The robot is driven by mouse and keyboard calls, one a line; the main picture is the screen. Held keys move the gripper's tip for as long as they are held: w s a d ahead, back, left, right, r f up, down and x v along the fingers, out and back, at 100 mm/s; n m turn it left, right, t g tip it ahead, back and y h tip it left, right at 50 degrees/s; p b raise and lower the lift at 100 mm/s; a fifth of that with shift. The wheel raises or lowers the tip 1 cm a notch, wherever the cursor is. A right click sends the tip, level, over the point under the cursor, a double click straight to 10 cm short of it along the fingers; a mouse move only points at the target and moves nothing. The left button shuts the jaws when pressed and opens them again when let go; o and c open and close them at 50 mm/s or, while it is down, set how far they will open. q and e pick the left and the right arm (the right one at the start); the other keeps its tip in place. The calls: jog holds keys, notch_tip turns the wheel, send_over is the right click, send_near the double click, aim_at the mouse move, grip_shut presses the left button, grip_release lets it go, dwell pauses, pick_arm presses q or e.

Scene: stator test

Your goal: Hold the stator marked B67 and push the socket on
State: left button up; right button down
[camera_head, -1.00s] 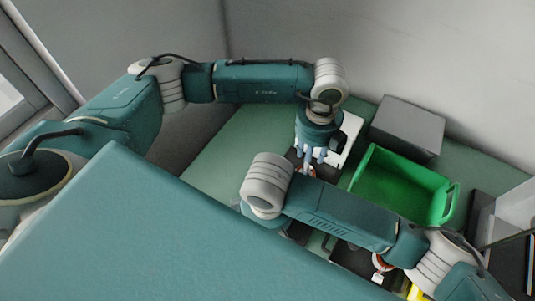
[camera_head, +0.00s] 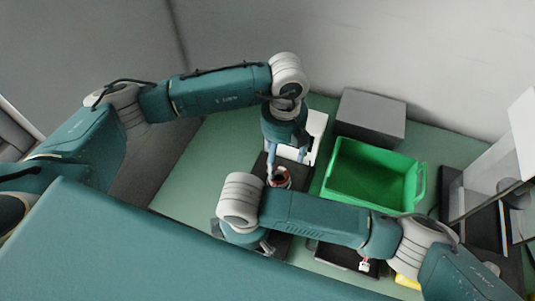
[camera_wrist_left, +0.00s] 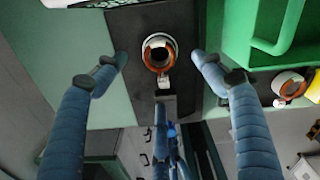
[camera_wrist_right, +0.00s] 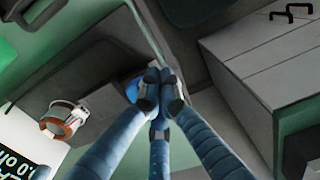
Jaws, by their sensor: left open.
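A ring-shaped stator with copper windings and a white tag (camera_wrist_left: 157,54) stands on a dark plate in the left wrist view; it also shows in the head view (camera_head: 281,178). No marking is readable. My left gripper (camera_head: 286,160) is open above this stator, its side fingers apart on either side of the ring and not touching it. My right gripper (camera_wrist_right: 158,88) has its fingertips together. A bright blue patch (camera_wrist_right: 132,90) shows beside them; I cannot tell whether it is a held socket. A stator (camera_wrist_right: 65,121) stands to the left in the right wrist view.
Another tagged stator (camera_wrist_left: 290,86) lies on a dark plate at the right. A green crate (camera_head: 372,174) and a grey box (camera_head: 371,117) stand right of my left gripper. My right forearm crosses the table's front. Green table surface (camera_head: 205,165) is bare at the left.

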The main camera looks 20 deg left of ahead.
aim_at(279, 176)
pick_arm(q)
notch_tip(279, 176, down, 11)
jog(key=m, duration=0.3)
jog(key=shift+r, duration=0.2)
jog(key=shift+c, duration=0.3)
jog(key=c, duration=1.5)
jog(key=shift+s, duration=0.15)
